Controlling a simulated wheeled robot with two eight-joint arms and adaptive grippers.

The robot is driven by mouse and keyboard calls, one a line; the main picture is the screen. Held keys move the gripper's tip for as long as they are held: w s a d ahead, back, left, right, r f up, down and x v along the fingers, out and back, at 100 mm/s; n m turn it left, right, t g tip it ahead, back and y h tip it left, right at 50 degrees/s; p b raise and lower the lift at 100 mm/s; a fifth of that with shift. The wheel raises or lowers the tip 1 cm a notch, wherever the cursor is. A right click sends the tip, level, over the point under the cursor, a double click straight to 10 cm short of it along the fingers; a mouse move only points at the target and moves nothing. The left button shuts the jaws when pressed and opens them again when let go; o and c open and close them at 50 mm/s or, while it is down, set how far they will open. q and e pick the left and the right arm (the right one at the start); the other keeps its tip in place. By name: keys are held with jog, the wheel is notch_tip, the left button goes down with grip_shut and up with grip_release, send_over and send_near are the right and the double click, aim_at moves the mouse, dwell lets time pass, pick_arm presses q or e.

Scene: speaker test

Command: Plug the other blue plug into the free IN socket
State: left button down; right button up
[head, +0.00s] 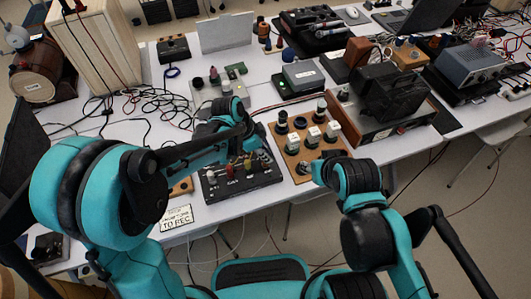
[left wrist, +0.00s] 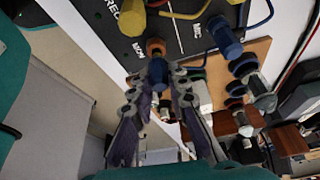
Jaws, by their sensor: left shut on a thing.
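The black socket panel (head: 268,185) lies near the table's front edge, with coloured plugs and cables on it; it also fills the top of the left wrist view (left wrist: 180,35). My left gripper (head: 238,152) is over the panel. In the left wrist view its fingers (left wrist: 158,80) are shut on a blue plug (left wrist: 157,72). An orange-brown ring (left wrist: 155,47) shows at the plug's far end, against the panel; I cannot tell whether the plug is seated. Another blue plug (left wrist: 226,40) stands in the panel to the right. My right gripper (head: 320,171) is near the wooden board; its fingers are unclear.
A wooden board (head: 301,172) with knobs and white blocks lies right of the panel. A yellow plug (left wrist: 130,17) stands close to the held plug. A label card (head: 176,217) is at the table's front edge. Loose black cables (head: 135,103) cover the table at left.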

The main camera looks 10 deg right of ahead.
pick_arm(q)
jog(key=shift+f+b, duration=0.55)
jog(key=shift+f, duration=0.2)
jog(key=c, duration=1.4)
grip_release()
jog(key=shift+r+p, duration=2.95)
jog(key=shift+r, duration=0.85)
jog(key=s+a+r+n+t+y, duration=0.2)
jog(key=s+a+n, duration=0.4)
jog(key=a, duration=0.5)
jog(key=s+a+r+n+t+y, duration=0.2)
jog(key=s+a+r+n+t, duration=0.2)
jog(key=a+n, duration=0.6)
notch_tip(320, 180, up, 4)
jog(key=shift+s+a+f+n+t, duration=0.25)
jog(key=shift+s+a+n+t, duration=0.15)
jog(key=shift+s+a, duration=0.75)
